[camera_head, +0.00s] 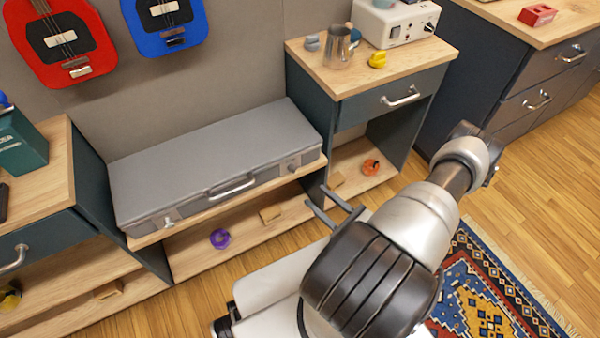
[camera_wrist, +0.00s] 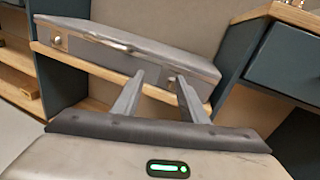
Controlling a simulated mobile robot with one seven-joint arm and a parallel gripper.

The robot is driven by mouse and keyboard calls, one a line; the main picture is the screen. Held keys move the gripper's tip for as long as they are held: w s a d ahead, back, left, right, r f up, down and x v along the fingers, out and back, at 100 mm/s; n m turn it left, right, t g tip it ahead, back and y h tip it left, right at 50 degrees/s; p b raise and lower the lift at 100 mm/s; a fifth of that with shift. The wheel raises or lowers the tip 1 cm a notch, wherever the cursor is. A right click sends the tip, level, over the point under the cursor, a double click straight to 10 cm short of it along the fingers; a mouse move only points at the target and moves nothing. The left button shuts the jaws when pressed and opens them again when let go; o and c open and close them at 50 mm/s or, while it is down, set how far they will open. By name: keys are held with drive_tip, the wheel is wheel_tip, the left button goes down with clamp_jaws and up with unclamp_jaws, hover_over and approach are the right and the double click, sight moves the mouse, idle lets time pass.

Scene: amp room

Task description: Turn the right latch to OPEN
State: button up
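A grey case (camera_head: 215,150) lies on a wooden shelf, with a metal handle (camera_head: 232,187) on its front face; the case also shows in the wrist view (camera_wrist: 150,48). The right latch (camera_head: 292,167) is a small knob near the right end of that face. In the wrist view the right latch (camera_wrist: 172,86) shows small between my fingers. The left latch (camera_head: 168,222) is near the other end. I cannot read any latch marking. My gripper (camera_head: 316,195) is open and empty, in front of the case's right end and apart from the latch; its fingers show in the wrist view (camera_wrist: 160,78).
A drawer cabinet (camera_head: 372,102) stands right of the case, with a metal pitcher (camera_head: 340,47) and a yellow object (camera_head: 377,60) on top. Another cabinet (camera_head: 45,235) is on the left. A purple ring-like object (camera_head: 220,239) lies on the lower shelf. A patterned rug (camera_head: 490,310) covers the floor at right.

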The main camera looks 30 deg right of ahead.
wheel_tip(320, 180, down, 5)
drive_tip(key=s+m+h, duration=0.2)
drive_tip(key=m+h, duration=0.2)
drive_tip(key=b, duration=0.3)
approach(294, 170)
drive_tip(key=shift+m+t+h, duration=0.3)
drive_tip(key=shift+t, duration=0.1)
drive_tip(key=w, duration=0.8)
drive_tip(key=shift+w+a+f, duration=0.2)
drive_tip(key=shift+w+f, duration=0.05)
drive_tip(key=shift+w, duration=0.15)
drive_tip(key=shift+c, duration=0.4)
clamp_jaws()
